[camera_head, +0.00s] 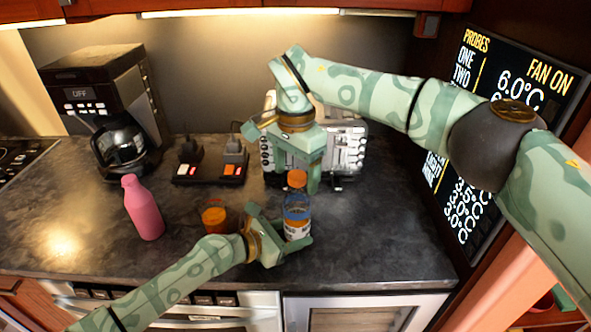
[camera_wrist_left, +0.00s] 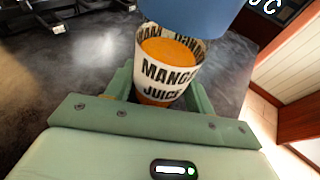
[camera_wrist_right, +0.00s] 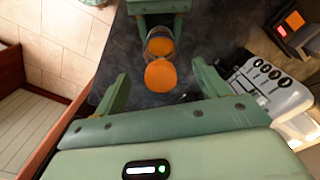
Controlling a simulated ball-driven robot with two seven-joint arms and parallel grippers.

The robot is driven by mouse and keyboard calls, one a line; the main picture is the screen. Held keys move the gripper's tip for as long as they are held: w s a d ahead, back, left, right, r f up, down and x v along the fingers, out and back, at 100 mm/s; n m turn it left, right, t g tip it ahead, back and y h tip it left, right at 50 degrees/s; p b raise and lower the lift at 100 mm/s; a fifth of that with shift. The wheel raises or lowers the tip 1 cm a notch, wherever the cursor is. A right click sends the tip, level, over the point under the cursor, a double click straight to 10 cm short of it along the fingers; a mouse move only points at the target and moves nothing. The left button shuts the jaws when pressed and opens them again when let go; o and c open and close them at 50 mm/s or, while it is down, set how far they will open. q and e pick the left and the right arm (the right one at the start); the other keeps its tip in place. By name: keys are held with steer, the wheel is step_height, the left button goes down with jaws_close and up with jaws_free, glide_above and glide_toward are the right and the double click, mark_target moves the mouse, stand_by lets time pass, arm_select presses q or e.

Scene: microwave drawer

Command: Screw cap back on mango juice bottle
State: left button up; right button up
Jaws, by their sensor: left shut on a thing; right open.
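The mango juice bottle (camera_head: 297,208) stands upright near the counter's front, with a blue upper part and a "MANGO JUICE" label that shows in the left wrist view (camera_wrist_left: 166,75). An orange cap (camera_head: 297,178) is at its top; I cannot tell whether it is screwed tight. My left gripper (camera_head: 289,243) is shut around the bottle's lower part. My right gripper (camera_head: 299,172) is open above and behind the bottle. In the right wrist view the orange cap (camera_wrist_right: 160,75) lies between and beyond its open fingers, apart from both.
A pink bottle (camera_head: 143,208) and an orange-lidded jar (camera_head: 214,218) stand left of the juice bottle. Behind are a coffee maker (camera_head: 112,110), a black switched socket strip (camera_head: 210,172) and a silver appliance (camera_head: 345,148). The counter (camera_head: 385,235) to the right is clear.

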steer(key=shift+r, duration=3.05)
arm_select(q)
steer(key=o, duration=0.8)
steer(key=shift+o, duration=0.2)
steer(key=shift+a, duration=0.1)
steer(key=v, duration=1.2)
